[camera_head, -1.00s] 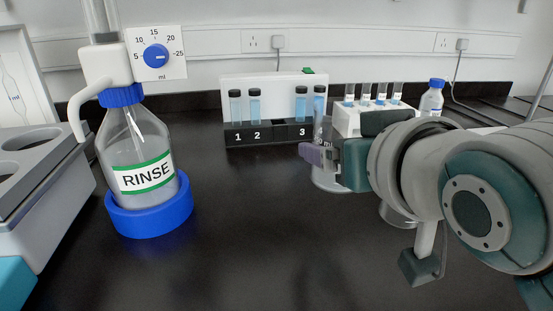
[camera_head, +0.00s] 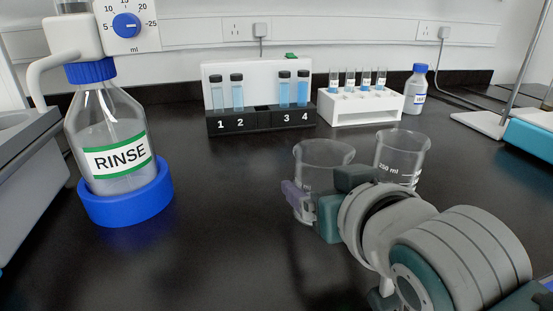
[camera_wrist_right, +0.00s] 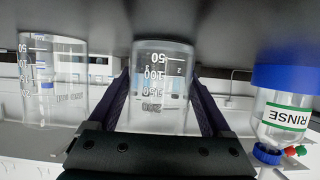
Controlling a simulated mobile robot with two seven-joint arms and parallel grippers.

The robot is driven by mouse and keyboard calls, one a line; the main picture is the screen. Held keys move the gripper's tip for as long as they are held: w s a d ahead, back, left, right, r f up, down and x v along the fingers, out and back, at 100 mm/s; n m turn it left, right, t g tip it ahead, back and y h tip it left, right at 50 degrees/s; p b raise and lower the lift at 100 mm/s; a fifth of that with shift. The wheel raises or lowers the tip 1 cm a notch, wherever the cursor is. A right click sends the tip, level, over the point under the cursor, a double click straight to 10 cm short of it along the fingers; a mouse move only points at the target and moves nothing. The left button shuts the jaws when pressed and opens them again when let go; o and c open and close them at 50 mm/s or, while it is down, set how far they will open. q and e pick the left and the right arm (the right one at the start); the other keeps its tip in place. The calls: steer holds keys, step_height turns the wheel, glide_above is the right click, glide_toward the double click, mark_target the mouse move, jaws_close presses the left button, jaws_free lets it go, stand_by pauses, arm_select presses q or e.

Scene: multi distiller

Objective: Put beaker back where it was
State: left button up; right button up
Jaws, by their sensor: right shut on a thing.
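A clear glass beaker (camera_head: 322,160) stands upright between the fingers of my right gripper (camera_head: 312,205), which is shut on its side. In the right wrist view the held beaker (camera_wrist_right: 155,85) is upside down in the picture between the two dark fingers (camera_wrist_right: 160,105). I cannot tell whether its base touches the bench. A second clear beaker (camera_head: 403,155) with white markings stands just right of it, its lower part partly hidden by my right arm. It also shows at the left of the right wrist view (camera_wrist_right: 52,85). My left gripper is out of view.
A RINSE bottle (camera_head: 112,135) sits in a blue ring (camera_head: 125,203) at left. A black vial rack (camera_head: 262,121) and a white tube rack (camera_head: 360,105) stand behind the beakers, with a blue-capped bottle (camera_head: 416,90) and stand base at right. The bench between bottle and beakers is clear.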

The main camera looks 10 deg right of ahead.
steer(key=o, duration=1.4)
steer(key=shift+r, duration=0.2)
steer(key=p+v, duration=0.3)
steer(key=v, duration=0.9)
